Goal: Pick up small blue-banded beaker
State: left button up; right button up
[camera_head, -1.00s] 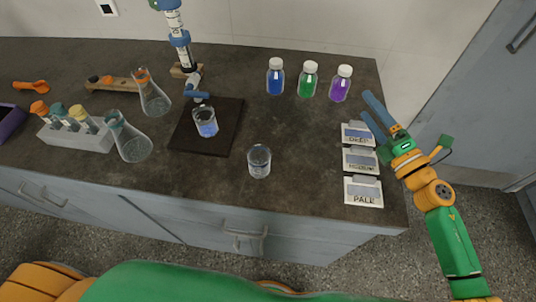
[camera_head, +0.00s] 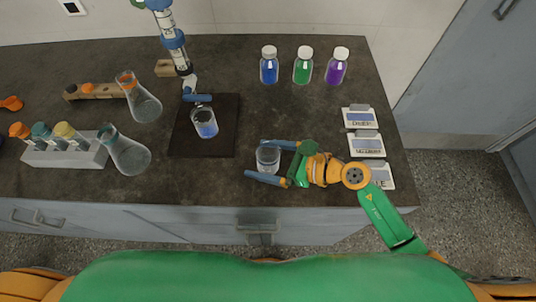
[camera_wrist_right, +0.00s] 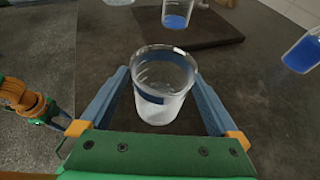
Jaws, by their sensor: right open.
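The small blue-banded beaker (camera_head: 268,161) stands upright on the dark counter near its front edge. My right gripper (camera_head: 259,160) reaches in from the right, open, with one blue finger on the far side of the beaker and one on the near side. In the right wrist view the beaker sits between the two fingers; contact is hard to tell. My left gripper (camera_wrist_right: 52,115) appears only at that view's left edge, over the floor; its jaws are unclear.
A beaker with blue liquid (camera_head: 205,123) stands on a dark mat (camera_head: 222,145) under a burette (camera_head: 172,40). Flasks (camera_head: 128,155) and a tube rack (camera_head: 85,155) stand left. Blue, green and purple bottles (camera_head: 303,68) stand behind. Labelled trays (camera_head: 366,145) lie right.

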jog(key=shift+x, duration=0.9)
jog(key=shift+s+d+r, duration=0.1)
jog(key=shift+d, duration=0.05)
jog(key=c, duration=1.5)
